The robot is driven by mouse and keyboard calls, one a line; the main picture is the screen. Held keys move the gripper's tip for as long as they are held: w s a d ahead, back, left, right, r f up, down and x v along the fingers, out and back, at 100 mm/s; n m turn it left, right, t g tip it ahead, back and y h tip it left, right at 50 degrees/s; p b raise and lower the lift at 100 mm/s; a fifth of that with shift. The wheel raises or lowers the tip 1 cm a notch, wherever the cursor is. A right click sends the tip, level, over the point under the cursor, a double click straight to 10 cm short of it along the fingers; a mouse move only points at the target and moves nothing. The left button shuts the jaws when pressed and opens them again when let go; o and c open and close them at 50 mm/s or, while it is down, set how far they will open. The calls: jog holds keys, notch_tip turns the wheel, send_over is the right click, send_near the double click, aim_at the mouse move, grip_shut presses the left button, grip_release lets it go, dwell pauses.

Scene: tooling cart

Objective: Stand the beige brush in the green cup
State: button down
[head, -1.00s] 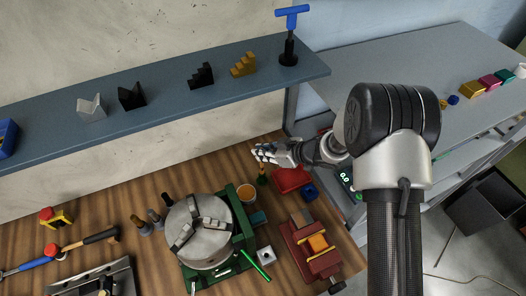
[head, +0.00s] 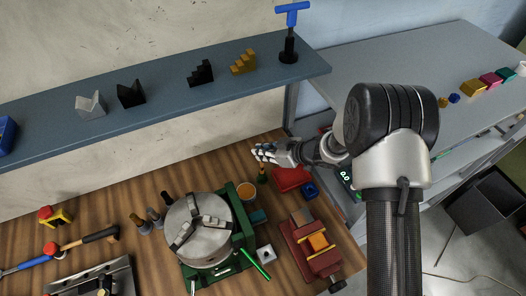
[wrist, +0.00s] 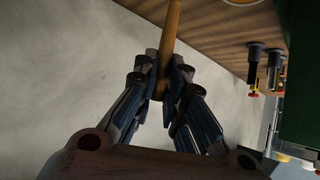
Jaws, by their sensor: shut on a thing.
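My gripper (head: 262,152) is over the back of the wooden bench, left of my forearm. In the wrist view its fingers (wrist: 163,82) are shut on the tan handle of the brush (wrist: 171,35), which runs up past the fingertips to the top edge. The brush's far end is out of that view. In the head view a small olive-green piece (head: 262,171) shows just below the fingers; I cannot tell whether it is part of the brush. A round cup (head: 247,191) with an orange-brown inside stands below it, beside the green chuck base. Its outer wall is mostly hidden, so its colour is unclear.
The lathe chuck (head: 198,229) on its green base stands close left of the cup. A red tray (head: 290,180), a blue block (head: 310,190) and a red vise (head: 311,245) are to the right. The blue-grey shelf (head: 170,101) overhangs the bench's back.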

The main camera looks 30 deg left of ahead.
jog(key=shift+f+b, duration=1.2)
jog(key=shift+f, duration=0.95)
dwell(1.7)
jog(key=c, duration=1.6)
grip_release()
jog(key=shift+o, duration=0.7)
jog(key=shift+o, duration=1.4)
jog(key=shift+r, duration=0.15)
jog(key=shift+r+p, duration=2.65)
jog(key=shift+r, duration=0.25)
jog(key=shift+f, duration=0.1)
